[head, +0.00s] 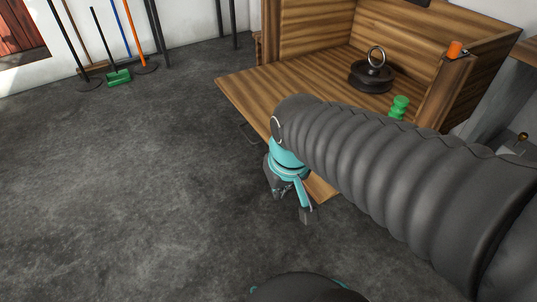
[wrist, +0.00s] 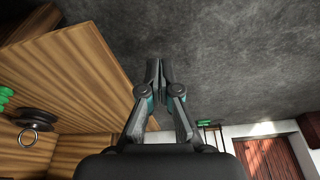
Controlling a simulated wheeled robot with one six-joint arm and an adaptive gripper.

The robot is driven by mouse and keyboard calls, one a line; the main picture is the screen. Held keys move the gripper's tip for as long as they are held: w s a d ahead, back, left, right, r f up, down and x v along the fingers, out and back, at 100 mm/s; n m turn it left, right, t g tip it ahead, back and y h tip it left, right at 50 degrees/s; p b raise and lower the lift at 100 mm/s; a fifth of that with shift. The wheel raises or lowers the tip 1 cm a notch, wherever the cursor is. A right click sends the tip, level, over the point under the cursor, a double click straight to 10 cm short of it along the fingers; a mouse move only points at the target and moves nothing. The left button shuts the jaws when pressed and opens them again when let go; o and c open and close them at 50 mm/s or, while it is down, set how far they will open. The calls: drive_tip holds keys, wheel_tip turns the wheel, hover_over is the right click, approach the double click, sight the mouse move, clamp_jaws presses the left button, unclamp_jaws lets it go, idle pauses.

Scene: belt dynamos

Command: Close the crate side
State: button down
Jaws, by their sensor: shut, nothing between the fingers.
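The wooden crate (head: 306,32) stands at the upper right of the head view. Its side (head: 245,88) is folded down and sticks out flat towards the left, over the floor. The side also shows at the left of the wrist view (wrist: 88,68). My gripper (wrist: 158,68) is shut and empty, its fingers together just beside the side's outer edge in the wrist view. In the head view my arm covers part of the crate and the side, and I cannot tell whether my gripper touches it.
A dark round weight with a ring (head: 371,75) sits in the crate, with a green piece (head: 399,106) near its front right. An orange knob (head: 455,49) tops the right wall. Brooms and poles (head: 118,77) lean at the back wall. The grey floor (head: 120,180) at left is clear.

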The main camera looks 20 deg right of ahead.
drive_tip(key=w+f+n+g+h+p, duration=0.1)
drive_tip(key=w+f+n+h, duration=0.4)
drive_tip(key=f, duration=0.6)
drive_tip(key=w+f+n+g+h, duration=0.2)
drive_tip(key=w+f+n+h, duration=0.35)
drive_tip(key=f, duration=0.55)
drive_tip(key=w+f+n+g+h+p, duration=0.1)
drive_tip(key=w+f+n+h, duration=0.4)
drive_tip(key=f, duration=0.6)
drive_tip(key=w+a+r+n+t+h, duration=0.1)
drive_tip(key=w+r+n+t+h, duration=0.15)
drive_tip(key=w, duration=0.25)
drive_tip(key=w+a+r+n+t+h, duration=0.1)
drive_tip(key=w+a+n+t+h, duration=0.1)
drive_tip(key=w+t, duration=0.3)
drive_tip(key=w+d+r+p, duration=0.2)
drive_tip(key=d+r, duration=0.4)
drive_tip(key=d, duration=0.3)
drive_tip(key=shift+w+d+r+g+p, duration=0.3)
drive_tip(key=shift+w+g, duration=0.15)
drive_tip(key=shift+w, duration=0.1)
